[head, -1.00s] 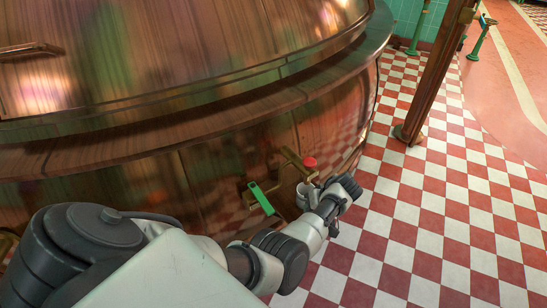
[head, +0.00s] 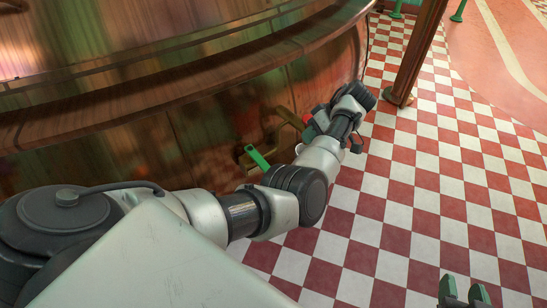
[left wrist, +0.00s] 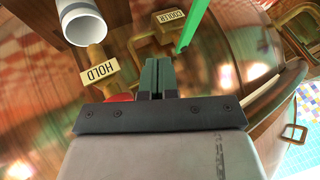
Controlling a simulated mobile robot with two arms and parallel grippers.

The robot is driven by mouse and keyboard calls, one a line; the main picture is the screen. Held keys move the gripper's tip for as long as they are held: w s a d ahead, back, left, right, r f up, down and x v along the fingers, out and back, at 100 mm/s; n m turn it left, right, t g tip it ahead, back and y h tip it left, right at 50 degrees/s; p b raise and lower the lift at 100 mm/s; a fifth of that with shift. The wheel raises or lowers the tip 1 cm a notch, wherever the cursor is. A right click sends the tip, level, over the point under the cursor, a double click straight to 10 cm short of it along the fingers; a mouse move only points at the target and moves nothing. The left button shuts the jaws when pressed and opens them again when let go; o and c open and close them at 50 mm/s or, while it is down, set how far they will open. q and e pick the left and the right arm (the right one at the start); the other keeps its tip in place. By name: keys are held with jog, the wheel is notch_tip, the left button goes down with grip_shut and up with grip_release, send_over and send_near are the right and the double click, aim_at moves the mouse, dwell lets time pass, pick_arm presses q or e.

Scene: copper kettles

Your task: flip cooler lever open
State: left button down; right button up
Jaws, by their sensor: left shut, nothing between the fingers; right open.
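The green cooler lever (head: 257,157) sits on a brass fitting on the copper kettle's side and slants down to the right in the head view. The left wrist view shows the lever (left wrist: 193,25) beside a plate reading COOLER (left wrist: 170,16). My left gripper (left wrist: 158,75) is shut and empty in that view, its fingertips just below the plate and left of the lever, apparently apart from it. In the head view my left wrist hides the fingertips. My right gripper (head: 464,290) is open and empty over the floor at the lower right.
A HOLD plate (left wrist: 97,73) and a pale pipe end (left wrist: 82,24) are left of my left fingers, with a red knob (left wrist: 121,98) partly hidden behind the gripper. A wooden post (head: 416,52) stands right of the kettle. The checkered floor (head: 400,190) is open.

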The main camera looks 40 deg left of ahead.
aim_at(260, 160)
pick_arm(q)
jog(key=s+a+f+b, duration=0.1)
jog(key=s+a+f, duration=0.5)
jog(key=s+f, duration=0.1)
jog(key=shift+a+f+b, duration=0.25)
jog(key=shift+f+b, duration=0.15)
jog(key=shift+f, duration=0.1)
pick_arm(e)
jog(key=shift+w+a+r+t+y, duration=0.2)
jog(key=shift+r+t+y, duration=0.05)
jog(key=shift+r+t, duration=0.6)
jog(key=shift+w+a+r+t+y, duration=0.3)
jog(key=shift+r+t, duration=0.45)
jog(key=shift+r, duration=0.15)
jog(key=shift+w+a+r+t+y, duration=0.15)
jog(key=shift+r+t+y, duration=0.1)
jog(key=shift+r+t, duration=0.6)
